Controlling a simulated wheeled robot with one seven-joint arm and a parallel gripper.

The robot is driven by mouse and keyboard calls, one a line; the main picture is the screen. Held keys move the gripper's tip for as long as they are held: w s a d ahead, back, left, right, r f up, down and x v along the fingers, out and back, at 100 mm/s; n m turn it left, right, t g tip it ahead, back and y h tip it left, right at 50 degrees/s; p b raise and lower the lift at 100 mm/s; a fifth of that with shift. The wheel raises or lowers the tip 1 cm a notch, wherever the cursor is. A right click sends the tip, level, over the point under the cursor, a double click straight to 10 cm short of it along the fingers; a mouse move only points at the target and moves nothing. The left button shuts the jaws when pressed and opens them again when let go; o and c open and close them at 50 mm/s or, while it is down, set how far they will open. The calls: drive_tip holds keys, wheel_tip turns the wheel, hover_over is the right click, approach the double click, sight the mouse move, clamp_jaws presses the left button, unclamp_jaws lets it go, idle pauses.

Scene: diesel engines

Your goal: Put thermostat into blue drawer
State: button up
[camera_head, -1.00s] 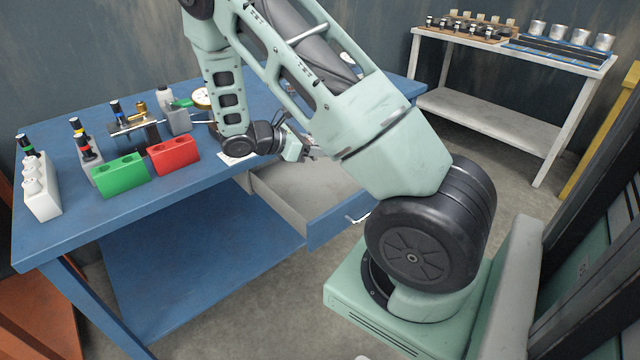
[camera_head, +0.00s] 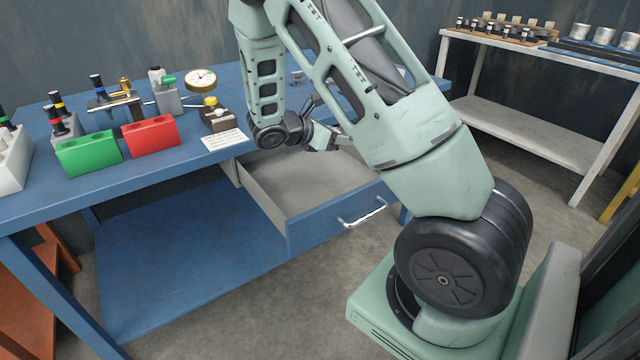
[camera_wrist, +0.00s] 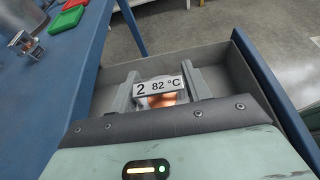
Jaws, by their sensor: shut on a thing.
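The thermostat (camera_wrist: 162,94), a metal part with a coppery centre and a white label reading "2 82 °C", is between the two grey fingers of my gripper (camera_wrist: 165,84) in the wrist view. My gripper is shut on it. In the head view my gripper (camera_head: 330,140) is at the back part of the open blue drawer (camera_head: 325,232), and the thermostat cannot be made out there. The drawer is pulled out of the blue table, with a grey inside that looks empty. In the wrist view the drawer's wall (camera_wrist: 266,82) surrounds the fingers. The thermostat's height above the floor is unclear.
The blue table (camera_head: 190,168) carries a green block (camera_head: 88,153), a red block (camera_head: 152,136), a dial gauge (camera_head: 201,79) and a white card (camera_head: 224,139). The drawer's handle (camera_head: 362,213) faces outward. A white bench (camera_head: 535,140) with parts stands at the back right.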

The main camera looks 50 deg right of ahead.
sight(336, 178)
wheel_tip(336, 178, down, 10)
drive_tip(key=shift+f+b, duration=0.1)
drive_tip(key=shift+b, duration=0.55)
drive_tip(key=o, duration=1)
drive_tip(key=shift+f, duration=0.1)
drive_tip(key=shift+r, duration=0.25)
drive_tip(key=p+v, duration=0.1)
drive_tip(key=v, duration=1)
drive_tip(key=shift+w+a+r, duration=0.1)
drive_tip(key=shift+a, duration=0.3)
drive_tip(key=shift+r, duration=0.1)
